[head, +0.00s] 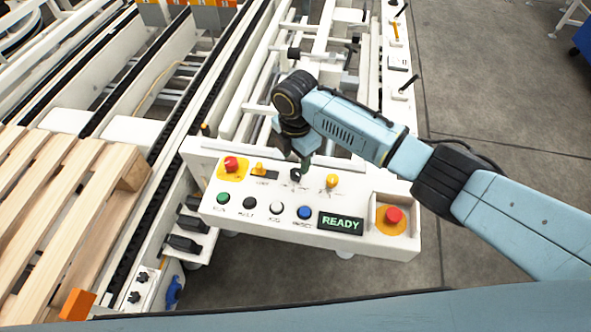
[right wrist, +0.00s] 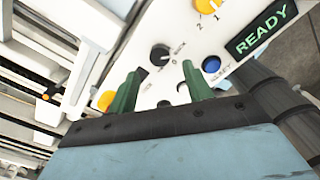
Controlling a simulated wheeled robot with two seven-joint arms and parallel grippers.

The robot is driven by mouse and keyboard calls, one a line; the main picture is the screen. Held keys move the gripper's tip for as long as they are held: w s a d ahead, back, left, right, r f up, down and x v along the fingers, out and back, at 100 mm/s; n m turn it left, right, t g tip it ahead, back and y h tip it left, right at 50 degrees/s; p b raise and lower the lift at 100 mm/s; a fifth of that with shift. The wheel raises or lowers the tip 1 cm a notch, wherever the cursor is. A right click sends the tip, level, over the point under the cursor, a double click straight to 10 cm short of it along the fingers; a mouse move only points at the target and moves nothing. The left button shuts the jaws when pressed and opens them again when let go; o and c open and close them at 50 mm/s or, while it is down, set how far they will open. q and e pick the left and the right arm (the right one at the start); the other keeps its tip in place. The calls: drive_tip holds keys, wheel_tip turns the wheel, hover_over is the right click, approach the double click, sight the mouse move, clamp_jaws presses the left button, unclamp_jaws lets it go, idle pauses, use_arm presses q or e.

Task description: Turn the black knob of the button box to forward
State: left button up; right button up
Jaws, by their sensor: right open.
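The white button box (head: 262,226) stands in the middle of the head view. Its black knob (head: 295,174) is on the upper row, partly hidden by my right gripper (head: 305,164). In the right wrist view the black knob (right wrist: 159,54) shows just beyond the gap between the green fingers of my right gripper (right wrist: 162,68). The fingers are apart, with nothing between them. A "0" and what looks like "BACK" are printed beside the knob; its exact setting is too small to tell. My left gripper is out of view.
A yellow knob (head: 332,181) sits right of the black knob, and a yellow key-like switch (head: 259,168) left of it. A red emergency button (head: 393,215) rises at the box's right end. A READY display (head: 341,223) is lit green. A wooden pallet (head: 62,190) lies left.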

sight(296, 173)
wheel_tip(296, 173, down, 6)
drive_tip(key=shift+r+b, duration=0.25)
drive_tip(key=shift+b, duration=0.25)
drive_tip(key=c, duration=1)
drive_tip(key=shift+o, duration=0.2)
